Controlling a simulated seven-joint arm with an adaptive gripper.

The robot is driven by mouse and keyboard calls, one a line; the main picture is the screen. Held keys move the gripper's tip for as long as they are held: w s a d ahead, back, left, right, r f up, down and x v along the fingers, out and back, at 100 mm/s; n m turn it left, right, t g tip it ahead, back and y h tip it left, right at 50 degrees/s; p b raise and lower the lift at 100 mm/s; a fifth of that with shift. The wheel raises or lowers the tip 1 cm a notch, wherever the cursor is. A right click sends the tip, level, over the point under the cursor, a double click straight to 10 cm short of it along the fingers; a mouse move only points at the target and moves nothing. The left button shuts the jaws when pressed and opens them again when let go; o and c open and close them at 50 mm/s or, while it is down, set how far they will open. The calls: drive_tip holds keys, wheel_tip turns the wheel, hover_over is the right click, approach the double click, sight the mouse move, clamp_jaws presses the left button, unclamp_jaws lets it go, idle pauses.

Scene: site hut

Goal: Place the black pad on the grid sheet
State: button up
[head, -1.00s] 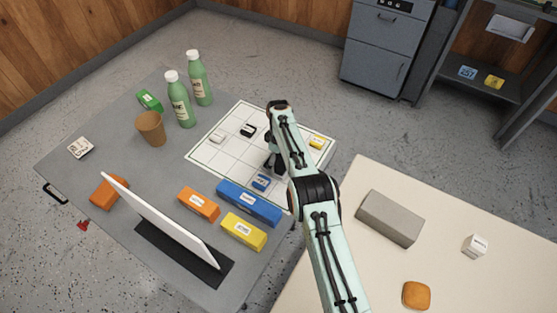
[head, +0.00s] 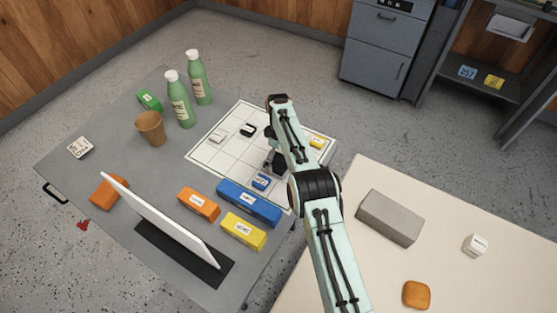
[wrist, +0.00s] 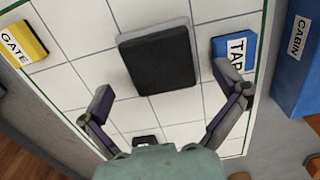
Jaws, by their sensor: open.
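The black pad (wrist: 160,62), a dark flat-topped block with a grey side, appears to lie flat on the white grid sheet (wrist: 78,72) in the wrist view. It sits between the yellow GATE block (wrist: 22,44) and the blue block marked TAP (wrist: 235,50). My gripper (wrist: 166,88) is open, with one finger on either side below the pad, and neither finger visibly touches it.
Green bottles (head: 180,100) stand behind left.

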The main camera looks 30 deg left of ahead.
sight(278, 162)
wheel_tip(278, 162, up, 10)
drive_tip(key=d+r+m, duration=0.5)
drive_tip(key=d+r, duration=0.7)
drive_tip(key=d, duration=0.2)
drive_tip(key=s+d+r+m, duration=0.3)
drive_tip(key=s+d+m, duration=0.1)
drive_tip(key=s+d, duration=0.45)
drive_tip(key=s+d+r+m, duration=0.2)
drive_tip(key=s+d+m, duration=0.2)
drive_tip(key=s+d, duration=0.5)
drive_tip(key=s+d+f+m, duration=0.2)
drive_tip(key=s, duration=0.3)
drive_tip(key=s+d+f+m, duration=0.1)
drive_tip(key=s+d+f, duration=0.1)
drive_tip(key=s, duration=0.4)
drive_tip(key=shift+f+m+y, duration=0.25)
drive_tip(key=shift+m+y, duration=0.15)
drive_tip(key=shift+o, duration=0.3)
